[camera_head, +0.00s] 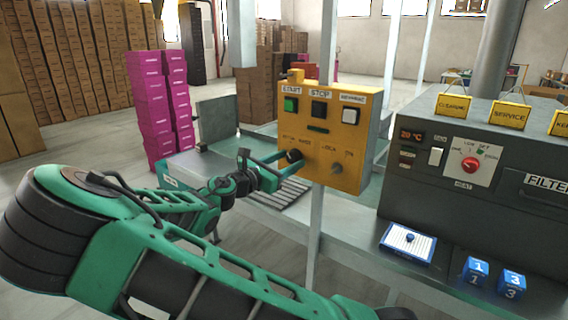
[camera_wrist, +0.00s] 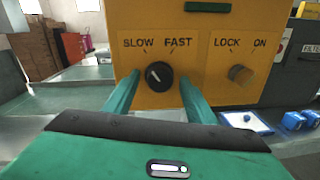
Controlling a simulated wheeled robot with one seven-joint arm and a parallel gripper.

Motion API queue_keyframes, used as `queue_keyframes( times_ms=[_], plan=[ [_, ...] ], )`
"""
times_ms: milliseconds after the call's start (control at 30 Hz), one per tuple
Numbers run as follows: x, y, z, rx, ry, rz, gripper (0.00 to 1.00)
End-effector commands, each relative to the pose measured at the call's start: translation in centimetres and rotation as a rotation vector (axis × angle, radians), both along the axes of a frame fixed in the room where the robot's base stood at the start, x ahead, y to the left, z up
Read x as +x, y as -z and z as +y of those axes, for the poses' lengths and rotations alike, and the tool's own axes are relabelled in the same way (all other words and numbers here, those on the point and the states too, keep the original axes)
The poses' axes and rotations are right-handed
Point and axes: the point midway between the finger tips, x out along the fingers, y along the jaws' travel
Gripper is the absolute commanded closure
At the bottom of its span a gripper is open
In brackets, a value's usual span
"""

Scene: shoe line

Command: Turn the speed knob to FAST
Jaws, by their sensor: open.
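The yellow control box (camera_head: 345,110) stands on a post in the head view, and its lower face fills the top of the wrist view (camera_wrist: 215,60). The black speed knob (camera_wrist: 158,74) sits under the words SLOW and FAST. Its white pointer mark tilts to the upper left, toward SLOW. In the head view the knob (camera_head: 294,156) is at the fingertips. My gripper (camera_wrist: 157,82) is open, with one green finger on each side of the knob. I cannot tell whether either finger touches it.
A second knob (camera_wrist: 240,75), marked LOCK and ON, is right of the gripper. Green, black and white buttons (camera_head: 318,108) are above. A grey machine (camera_head: 450,185) stands at right. Blue number blocks (camera_head: 475,271) and a blue-white tray (camera_head: 408,258) lie on the bench.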

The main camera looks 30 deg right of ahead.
Motion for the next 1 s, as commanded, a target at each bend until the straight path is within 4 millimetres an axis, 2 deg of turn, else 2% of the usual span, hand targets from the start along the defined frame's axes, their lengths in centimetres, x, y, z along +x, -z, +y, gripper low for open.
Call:
queue_keyframes(
  times_ms=[267,300,400,467,500,533,700,1000],
  plan=[
    [0.1,0.0,-0.2,0.000,0.000,0.000,0.49],
    [0.1,0.0,-0.2,0.000,0.000,0.000,0.54],
    [0.1,0.0,-0.1,0.001,0.000,0.000,0.78],
    [0.0,0.0,-0.1,0.001,0.000,0.000,0.90],
    [0.0,0.0,-0.1,0.001,0.000,0.000,0.90],
    [0.1,0.0,1.0,0.001,-0.003,0.000,0.90],
    [0.0,0.1,-0.2,0.005,0.003,-0.008,0.91],
    [-0.1,0.0,-0.5,0.048,0.005,-0.125,0.90]
  ],
)
